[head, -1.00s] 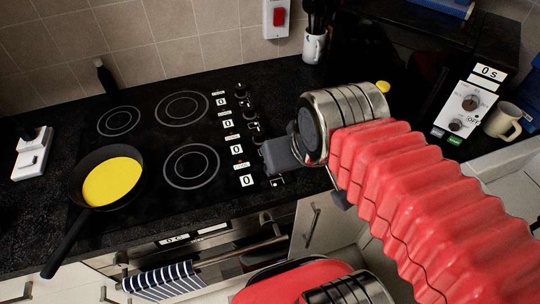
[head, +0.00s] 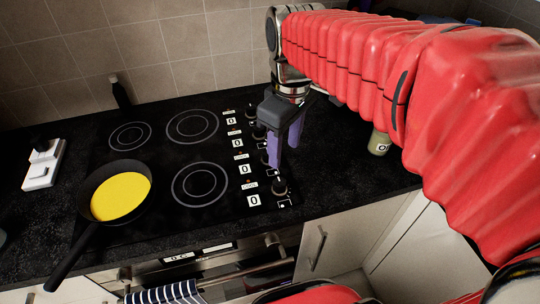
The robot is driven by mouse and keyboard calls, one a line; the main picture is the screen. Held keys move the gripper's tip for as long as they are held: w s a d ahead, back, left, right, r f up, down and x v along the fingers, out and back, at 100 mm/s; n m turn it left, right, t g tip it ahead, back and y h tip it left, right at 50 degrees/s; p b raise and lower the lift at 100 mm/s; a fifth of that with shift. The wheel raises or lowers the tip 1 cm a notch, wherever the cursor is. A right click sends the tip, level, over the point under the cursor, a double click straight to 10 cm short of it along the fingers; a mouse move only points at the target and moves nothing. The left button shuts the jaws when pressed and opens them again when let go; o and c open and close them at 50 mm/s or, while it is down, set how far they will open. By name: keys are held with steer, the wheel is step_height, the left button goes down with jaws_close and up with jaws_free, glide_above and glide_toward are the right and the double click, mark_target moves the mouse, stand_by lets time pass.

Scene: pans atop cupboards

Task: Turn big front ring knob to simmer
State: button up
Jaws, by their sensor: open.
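The black hob (head: 160,160) has a column of dark knobs along its right side, with white labels beside them that read 0. The big front ring (head: 199,184) is the large ring nearer me. The nearest knob (head: 280,187) stands at the front end of the column, beside a label reading 0 (head: 254,200). I cannot tell for sure which knob serves which ring. My gripper (head: 285,155) is open, its two purple fingers pointing down over the column, just behind the nearest knob. The fingers partly hide the knob behind it. I see nothing between them.
A black pan (head: 88,212) with yellow contents (head: 121,196) sits at the hob's left front, handle toward me. A dark bottle-like object (head: 120,92) stands by the tiled wall. A white switch box (head: 43,165) lies at left. An olive container (head: 379,143) stands right, under my arm.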

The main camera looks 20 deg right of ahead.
mark_target(279, 182)
steer(key=shift+w+f+n+g, duration=0.2)
steer(key=shift+w+n+g, duration=0.3)
steer(key=shift+w+n, duration=0.45)
steer(key=shift+w, duration=0.1)
step_height(279, 182, down, 14)
steer(key=shift+r, duration=0.1)
steer(key=shift+c, duration=0.4)
steer(key=c, duration=0.9)
steer(key=shift+a, duration=0.15)
steer(key=shift+c, duration=0.3)
steer(key=shift+m, duration=0.25)
